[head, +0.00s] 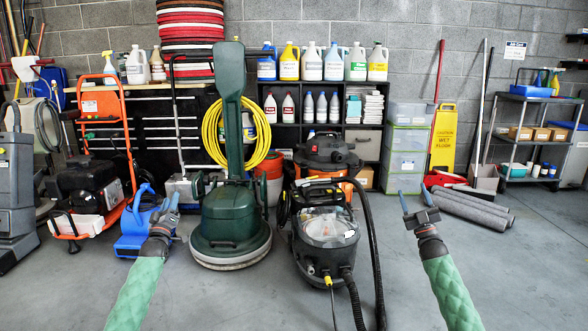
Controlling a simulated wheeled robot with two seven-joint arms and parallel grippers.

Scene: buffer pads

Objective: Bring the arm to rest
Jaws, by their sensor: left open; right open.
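My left gripper (167,212) is at the end of a green-sleeved arm coming up from the lower left. It is open, with nothing seen between its fingers, and it appears in front of a blue floor blower (133,240). My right gripper (417,204) is at the end of the other green-sleeved arm, at the lower right. It is open and empty, in front of bare grey floor. A stack of red, white and dark buffer pads (190,25) stands on the bench at the back. A green floor buffer (231,215) stands upright between the arms.
A black wet vacuum (325,235) with a hose stands right of the buffer. An orange-framed machine (90,175) is at the left. Shelves with bottles (312,62), clear drawers (406,150) and rolled mats (470,208) line the wall. The floor (530,275) at the right is clear.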

